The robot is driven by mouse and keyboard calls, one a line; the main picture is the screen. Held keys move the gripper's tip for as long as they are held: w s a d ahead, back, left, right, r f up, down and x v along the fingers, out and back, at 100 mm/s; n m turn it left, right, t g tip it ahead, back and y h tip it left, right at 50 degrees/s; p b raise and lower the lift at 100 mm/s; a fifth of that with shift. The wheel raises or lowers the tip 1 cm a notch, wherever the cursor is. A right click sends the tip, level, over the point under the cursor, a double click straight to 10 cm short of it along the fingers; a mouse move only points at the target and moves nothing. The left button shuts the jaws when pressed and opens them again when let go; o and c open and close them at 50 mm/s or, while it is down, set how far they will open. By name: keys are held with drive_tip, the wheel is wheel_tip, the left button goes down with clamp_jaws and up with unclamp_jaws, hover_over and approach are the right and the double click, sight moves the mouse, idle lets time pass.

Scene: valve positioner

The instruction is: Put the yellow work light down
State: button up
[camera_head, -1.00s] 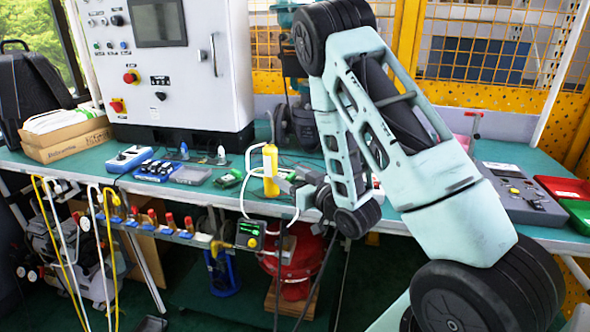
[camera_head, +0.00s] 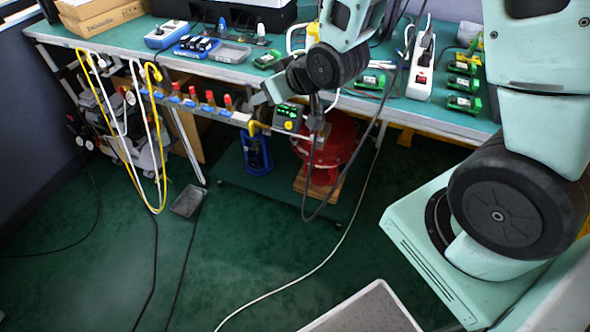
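A small patch of yellow (camera_head: 313,30) shows just behind my arm on the green bench. It appears to be the top of the yellow work light; my dark wrist joint hides the rest, so I cannot tell whether it stands fully on the bench. My gripper (camera_head: 264,93) is grey and sits at the front edge of the bench, left of and below that yellow patch. No work light shows between its fingers. The fingers are small and partly merged with the wrist, so their opening is unclear.
The green bench (camera_head: 120,45) holds a blue-and-white meter (camera_head: 167,35), a white power strip (camera_head: 421,65) and green modules (camera_head: 463,85). A positioner with a green display (camera_head: 288,117) hangs close below my gripper. A red valve body (camera_head: 335,145) stands underneath. Floor in front is largely clear.

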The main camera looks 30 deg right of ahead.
drive_tip(key=s+a+r+n+g, duration=0.1)
drive_tip(key=s+a+r+g, duration=0.1)
drive_tip(key=s, duration=0.6)
drive_tip(key=s+a+r+n+g+h, duration=0.1)
drive_tip(key=s+a+g, duration=0.3)
drive_tip(key=s, duration=0.5)
drive_tip(key=s+a+r+n+g+h, duration=0.1)
drive_tip(key=s+a+r+n+g, duration=0.2)
drive_tip(key=s, duration=0.6)
drive_tip(key=shift+s+a+r, duration=0.15)
drive_tip(key=shift+a+r, duration=0.05)
drive_tip(key=shift+a, duration=0.2)
